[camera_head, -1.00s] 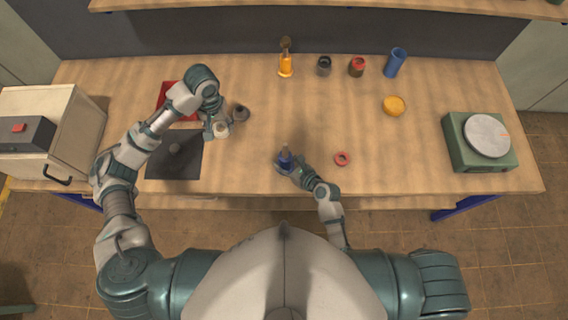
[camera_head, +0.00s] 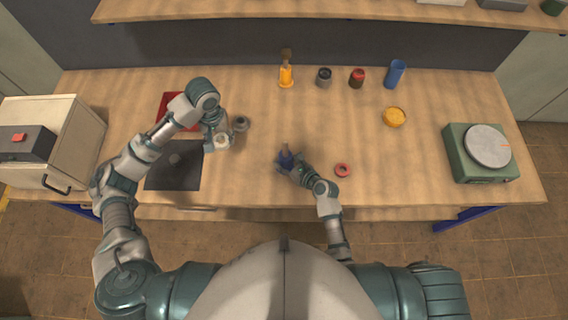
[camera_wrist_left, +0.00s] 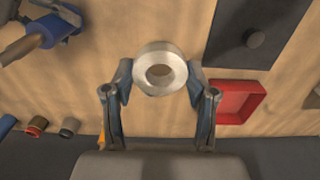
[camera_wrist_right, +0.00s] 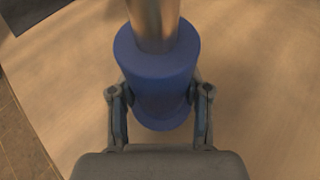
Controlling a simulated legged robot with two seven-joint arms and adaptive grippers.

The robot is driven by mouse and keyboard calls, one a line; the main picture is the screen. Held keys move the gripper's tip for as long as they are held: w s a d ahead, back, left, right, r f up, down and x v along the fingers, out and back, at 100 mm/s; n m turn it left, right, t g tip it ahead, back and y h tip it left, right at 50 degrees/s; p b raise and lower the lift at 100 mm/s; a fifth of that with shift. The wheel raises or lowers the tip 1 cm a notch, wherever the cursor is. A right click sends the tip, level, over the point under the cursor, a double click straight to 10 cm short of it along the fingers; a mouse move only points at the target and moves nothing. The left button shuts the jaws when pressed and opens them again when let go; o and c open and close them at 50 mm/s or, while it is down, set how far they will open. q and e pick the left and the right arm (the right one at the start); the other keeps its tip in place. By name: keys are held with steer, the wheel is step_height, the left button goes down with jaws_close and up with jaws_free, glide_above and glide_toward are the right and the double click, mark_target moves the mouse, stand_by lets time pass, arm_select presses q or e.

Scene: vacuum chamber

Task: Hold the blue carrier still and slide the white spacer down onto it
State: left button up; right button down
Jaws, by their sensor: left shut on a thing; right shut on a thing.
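The white spacer (camera_wrist_left: 160,70), a thick pale ring with a central hole, is held between the fingers of my left gripper (camera_wrist_left: 160,92); it also shows in the head view (camera_head: 222,142). The blue carrier (camera_wrist_right: 157,75), a flanged blue cylinder with a metal rod (camera_wrist_right: 153,18) rising from it, is held between the fingers of my right gripper (camera_wrist_right: 160,100). In the head view the carrier (camera_head: 286,160) is near the table's front middle, right of the spacer and apart from it. I cannot tell whether the carrier touches the table.
A dark grey cup-like part (camera_head: 241,124) stands close to my left gripper. A black mat (camera_head: 173,178) and red tray (camera_head: 172,100) lie at the left. A red ring (camera_head: 342,170) lies right of the carrier. Several parts stand at the back; a scale (camera_head: 480,160) is at right.

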steer(key=shift+w+f+b, duration=0.2)
steer(key=shift+w, duration=0.6)
steer(key=shift+w+f+b, duration=0.15)
steer(key=shift+w, duration=0.7)
steer(key=shift+w+f+b, duration=0.2)
steer(key=shift+w, duration=0.6)
steer(key=shift+f, duration=0.4)
steer(key=c, duration=0.5)
jaws_free()
steer(key=shift+s, duration=0.1)
steer(key=c, duration=1.1)
steer(key=shift+c, duration=0.2)
steer(key=shift+f, duration=0.2)
